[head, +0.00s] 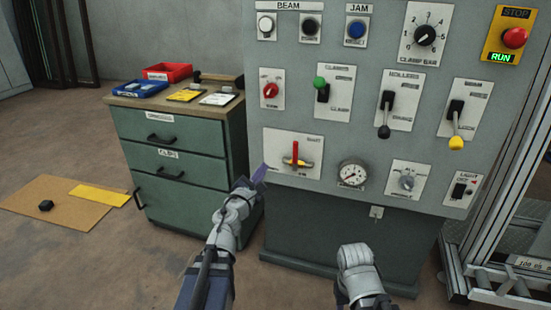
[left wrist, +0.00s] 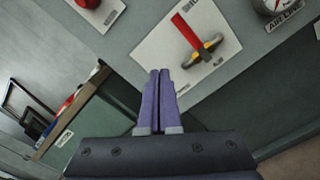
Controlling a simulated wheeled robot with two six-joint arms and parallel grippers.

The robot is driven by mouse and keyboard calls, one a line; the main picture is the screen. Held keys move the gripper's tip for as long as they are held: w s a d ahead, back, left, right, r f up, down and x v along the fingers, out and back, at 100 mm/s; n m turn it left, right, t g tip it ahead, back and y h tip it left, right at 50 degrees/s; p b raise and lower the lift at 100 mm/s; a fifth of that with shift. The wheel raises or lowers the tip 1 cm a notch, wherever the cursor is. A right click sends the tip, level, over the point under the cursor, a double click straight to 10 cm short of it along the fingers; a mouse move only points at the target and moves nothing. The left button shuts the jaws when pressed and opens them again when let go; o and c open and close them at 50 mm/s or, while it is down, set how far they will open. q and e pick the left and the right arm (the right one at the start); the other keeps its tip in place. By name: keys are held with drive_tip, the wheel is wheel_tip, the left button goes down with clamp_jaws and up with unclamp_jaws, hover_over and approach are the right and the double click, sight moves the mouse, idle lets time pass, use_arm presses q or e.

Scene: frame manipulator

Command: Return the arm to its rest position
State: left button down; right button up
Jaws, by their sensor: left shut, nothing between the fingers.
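My left gripper (head: 260,172) is in front of the grey control panel (head: 335,135), just left of the lower-left plate that carries a red lever on a yellow valve (head: 296,156). In the left wrist view its two purple fingers (left wrist: 159,72) are together with nothing between them. The red lever (left wrist: 187,32) shows beyond the fingertips there, with a visible offset to the right. My right arm (head: 357,262) comes up from the bottom, right of centre; its gripper fingers do not show.
A green drawer cabinet (head: 185,150) with a red tray (head: 167,72) and a blue tray (head: 139,88) on top stands left of the panel. A metal frame (head: 478,260) is at the right.

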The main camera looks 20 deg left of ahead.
use_arm(q)
drive_tip(key=s+d+f+n+g+y, duration=0.25)
drive_tip(key=f+n, duration=0.25)
drive_tip(key=n, duration=0.5)
drive_tip(key=s+d+f+n+g+y, duration=0.15)
drive_tip(key=f+n+g, duration=0.3)
drive_tip(key=n, duration=0.55)
drive_tip(key=s+d+f+n+g+y, duration=0.1)
drive_tip(key=s+f+n+g+y, duration=0.3)
drive_tip(key=n, duration=0.6)
drive_tip(key=s+d+f+n+g+h, duration=0.3)
drive_tip(key=s+d+f+n+g, duration=0.15)
drive_tip(key=s+d, duration=0.3)
drive_tip(key=s+d+f+n+g+h, duration=0.25)
drive_tip(key=s+d+f+n, duration=0.35)
drive_tip(key=s, duration=0.3)
wheel_tip(320, 180, up, 36)
drive_tip(key=p, duration=3.4)
drive_tip(key=shift+d+f+g, duration=0.15)
drive_tip(key=shift+d+g, duration=0.15)
